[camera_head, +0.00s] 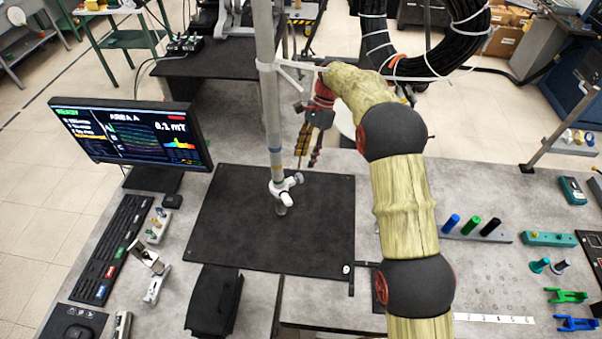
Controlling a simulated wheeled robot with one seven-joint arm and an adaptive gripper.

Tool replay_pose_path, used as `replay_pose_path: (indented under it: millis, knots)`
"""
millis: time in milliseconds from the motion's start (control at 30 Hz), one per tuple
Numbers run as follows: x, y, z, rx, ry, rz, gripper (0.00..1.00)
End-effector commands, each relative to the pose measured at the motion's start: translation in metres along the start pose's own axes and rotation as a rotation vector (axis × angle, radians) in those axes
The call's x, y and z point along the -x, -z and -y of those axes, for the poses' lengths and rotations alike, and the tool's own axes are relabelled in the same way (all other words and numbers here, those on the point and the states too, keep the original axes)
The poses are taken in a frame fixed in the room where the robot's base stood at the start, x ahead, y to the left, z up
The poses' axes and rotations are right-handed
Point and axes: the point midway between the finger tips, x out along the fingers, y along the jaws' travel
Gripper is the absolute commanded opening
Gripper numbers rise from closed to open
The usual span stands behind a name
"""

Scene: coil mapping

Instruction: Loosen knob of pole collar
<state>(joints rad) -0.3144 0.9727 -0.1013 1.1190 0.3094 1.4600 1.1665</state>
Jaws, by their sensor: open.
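A grey metal pole (268,90) stands upright over the black mat (230,225). A white collar (279,189) sits around the pole near its foot. A small light knob (298,178) sticks out on the collar's right side, and another white part points down to the right. My gripper (306,165) hangs to the right of the pole, fingers pointing down.
A monitor (135,130) and keyboard (112,250) are at the left. A black pouch (213,300) lies at the mat's front edge. Blue, green and black pegs stand in a holder (470,235) at the right. A thick black cable coil (430,65) hangs behind my arm. The mat around the pole is mostly clear.

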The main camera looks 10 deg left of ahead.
Motion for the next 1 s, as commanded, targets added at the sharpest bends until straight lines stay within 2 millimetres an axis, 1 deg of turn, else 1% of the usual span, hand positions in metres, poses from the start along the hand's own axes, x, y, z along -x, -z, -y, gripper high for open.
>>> replay_pose_path:
  millis: [167, 400, 500, 667, 900, 1000]
  knots:
    - [-0.02, -0.001, -0.001, -0.006, -0.003, 0.001, 0.44]
    - [-0.057, 0.0, 0.0, -0.003, -0.001, 0.001, 0.44]
    - [-0.067, 0.0, 0.0, -0.003, -0.001, 0.001, 0.44]
    - [-0.075, 0.0, 0.0, -0.003, 0.001, 0.0, 0.44]
    - [-0.077, 0.0, 0.0, -0.003, 0.001, 0.0, 0.44]
    - [-0.077, 0.0, 0.0, -0.003, 0.001, 0.0, 0.4]
